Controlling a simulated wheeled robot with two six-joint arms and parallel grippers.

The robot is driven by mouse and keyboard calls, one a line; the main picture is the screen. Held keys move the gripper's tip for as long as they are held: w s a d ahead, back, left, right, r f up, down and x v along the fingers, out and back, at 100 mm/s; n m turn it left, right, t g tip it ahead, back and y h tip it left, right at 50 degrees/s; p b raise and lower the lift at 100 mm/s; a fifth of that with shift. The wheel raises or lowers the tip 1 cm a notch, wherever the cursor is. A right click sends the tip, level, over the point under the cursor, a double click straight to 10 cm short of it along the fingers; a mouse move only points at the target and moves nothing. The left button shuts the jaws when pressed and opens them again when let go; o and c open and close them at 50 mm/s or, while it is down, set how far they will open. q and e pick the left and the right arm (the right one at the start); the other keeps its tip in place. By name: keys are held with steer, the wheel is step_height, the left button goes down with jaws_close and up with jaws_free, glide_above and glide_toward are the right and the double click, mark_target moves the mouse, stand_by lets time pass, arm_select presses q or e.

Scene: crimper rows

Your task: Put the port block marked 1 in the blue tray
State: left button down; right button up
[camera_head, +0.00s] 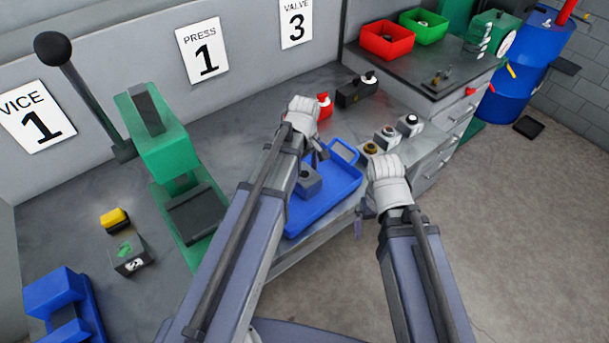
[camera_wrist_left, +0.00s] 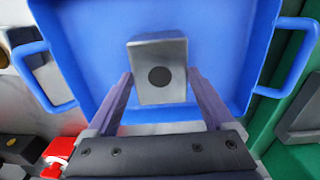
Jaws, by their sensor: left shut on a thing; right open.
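The blue tray (camera_head: 338,192) lies on the bench near its front edge, and fills much of the left wrist view (camera_wrist_left: 210,70). A grey block (camera_head: 308,182) with a dark round port on top shows between my left gripper's fingers in the left wrist view (camera_wrist_left: 158,62). My left gripper (camera_wrist_left: 160,92) is shut on it, within the tray's outline; the arm partly covers the tray in the head view. I cannot tell whether the block touches the tray floor. No number is readable on it. My right gripper (camera_head: 362,222) is open and empty, beyond the bench's front edge.
Several small grey blocks with coloured tops (camera_head: 386,136) stand right of the tray. The green press (camera_head: 165,140) is left. Red (camera_head: 387,43) and green bins (camera_head: 424,27) are at back right.

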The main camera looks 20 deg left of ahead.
mark_target(304, 174)
arm_select(q)
steer(key=shift+f, duration=0.1)
steer(key=shift+f, duration=0.2)
jaws_free()
steer(key=shift+r, duration=0.15)
step_height(304, 174, up, 12)
steer(key=p, duration=1.2)
